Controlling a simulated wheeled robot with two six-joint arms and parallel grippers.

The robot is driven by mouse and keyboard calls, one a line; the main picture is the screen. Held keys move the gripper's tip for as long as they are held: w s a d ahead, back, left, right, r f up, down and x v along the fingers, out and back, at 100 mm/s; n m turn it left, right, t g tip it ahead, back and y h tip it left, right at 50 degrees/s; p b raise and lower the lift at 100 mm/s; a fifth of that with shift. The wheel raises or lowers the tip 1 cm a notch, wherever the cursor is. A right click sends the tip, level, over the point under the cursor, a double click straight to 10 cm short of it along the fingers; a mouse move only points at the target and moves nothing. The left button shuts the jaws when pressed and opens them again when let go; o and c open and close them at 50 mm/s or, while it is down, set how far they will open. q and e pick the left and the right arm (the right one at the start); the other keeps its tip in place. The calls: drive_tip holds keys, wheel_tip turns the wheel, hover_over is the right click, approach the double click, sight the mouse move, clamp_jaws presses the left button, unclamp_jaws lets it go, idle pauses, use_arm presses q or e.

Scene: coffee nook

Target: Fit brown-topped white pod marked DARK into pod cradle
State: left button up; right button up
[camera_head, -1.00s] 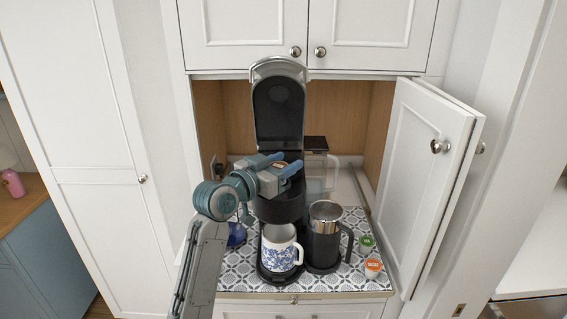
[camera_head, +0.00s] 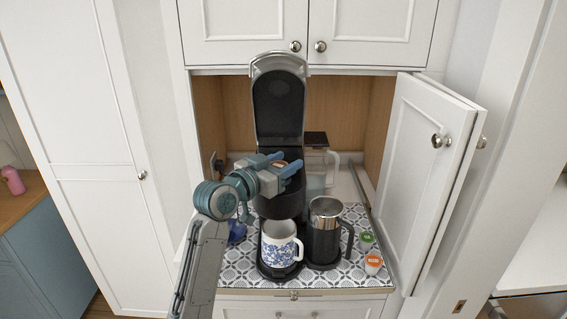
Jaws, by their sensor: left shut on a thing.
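My left gripper (camera_head: 279,164) is over the top of the black coffee maker (camera_head: 280,204), whose lid (camera_head: 279,105) stands raised behind it. The gripper is shut on the brown-topped pod (camera_head: 279,163); only a small part of its brown top shows between the fingers, and I cannot read its marking. The pod cradle is hidden under the gripper, so I cannot tell whether the pod touches it. My right gripper is not in view.
A blue-patterned white mug (camera_head: 279,244) stands under the spout. A dark steel-rimmed jug (camera_head: 324,234) stands to its right. Green-topped (camera_head: 367,238) and orange-topped (camera_head: 373,263) pods sit farther right. An open cabinet door (camera_head: 432,170) bounds the right side.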

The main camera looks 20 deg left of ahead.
use_arm(q)
drive_tip(key=shift+f, duration=0.4)
drive_tip(key=shift+f+b, duration=0.15)
drive_tip(key=shift+b, duration=0.15)
idle(0.4)
drive_tip(key=o, duration=1)
drive_tip(key=shift+c, duration=0.2)
drive_tip(key=shift+o, duration=0.4)
drive_tip(key=shift+s+f, duration=0.1)
